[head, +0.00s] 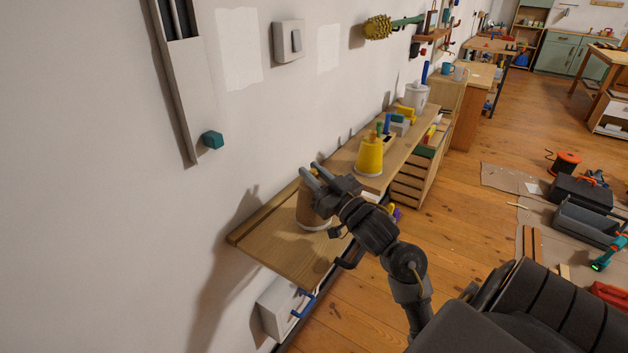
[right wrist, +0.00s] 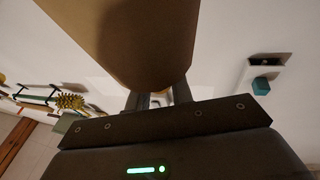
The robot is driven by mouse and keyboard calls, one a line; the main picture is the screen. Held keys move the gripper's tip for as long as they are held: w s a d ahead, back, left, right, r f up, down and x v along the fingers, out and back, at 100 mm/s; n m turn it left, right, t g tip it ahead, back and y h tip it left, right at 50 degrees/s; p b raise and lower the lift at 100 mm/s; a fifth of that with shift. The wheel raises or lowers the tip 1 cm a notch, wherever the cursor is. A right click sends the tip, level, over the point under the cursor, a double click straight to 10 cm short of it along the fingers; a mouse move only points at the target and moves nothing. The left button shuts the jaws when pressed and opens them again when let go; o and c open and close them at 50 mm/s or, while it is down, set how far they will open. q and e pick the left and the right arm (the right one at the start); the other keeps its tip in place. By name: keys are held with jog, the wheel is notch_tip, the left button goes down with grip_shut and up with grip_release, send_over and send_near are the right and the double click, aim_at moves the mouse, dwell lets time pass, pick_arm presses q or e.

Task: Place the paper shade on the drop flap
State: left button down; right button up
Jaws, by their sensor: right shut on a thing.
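The paper shade (head: 307,208) is a brown, rounded piece with a pale lower rim. My right gripper (head: 314,174) is shut on it from above and the right. The shade also fills the top of the right wrist view (right wrist: 130,40), between the fingers (right wrist: 160,98). The drop flap (head: 278,247) is a wooden board on the wall, at the near end of the bench. The shade is upright over the flap; I cannot tell whether its rim touches the wood. My gripper hides part of the shade. My left gripper is not in view.
A yellow cup-shaped thing (head: 369,157) stands on the bench just beyond the flap, with blocks and a white pot (head: 416,96) farther back. A white box (head: 281,308) is below the flap. The flap's near and left parts are bare.

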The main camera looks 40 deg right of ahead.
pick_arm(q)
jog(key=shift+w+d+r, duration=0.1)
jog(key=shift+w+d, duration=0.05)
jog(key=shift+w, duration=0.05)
pick_arm(e)
jog(key=shift+f, duration=0.6)
jog(key=o, duration=0.8)
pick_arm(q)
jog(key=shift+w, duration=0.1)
pick_arm(e)
jog(key=shift+s, duration=0.2)
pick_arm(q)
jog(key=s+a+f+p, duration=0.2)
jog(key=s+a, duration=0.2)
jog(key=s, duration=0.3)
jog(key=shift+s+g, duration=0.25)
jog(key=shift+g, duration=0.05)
pick_arm(e)
jog(key=r+v, duration=0.1)
jog(key=v, duration=0.4)
jog(key=r+v, duration=0.1)
jog(key=v, duration=0.5)
jog(key=r+v, duration=0.1)
jog(key=v, duration=0.4)
jog(key=shift+s+a, duration=0.1)
jog(key=shift+s, duration=0.45)
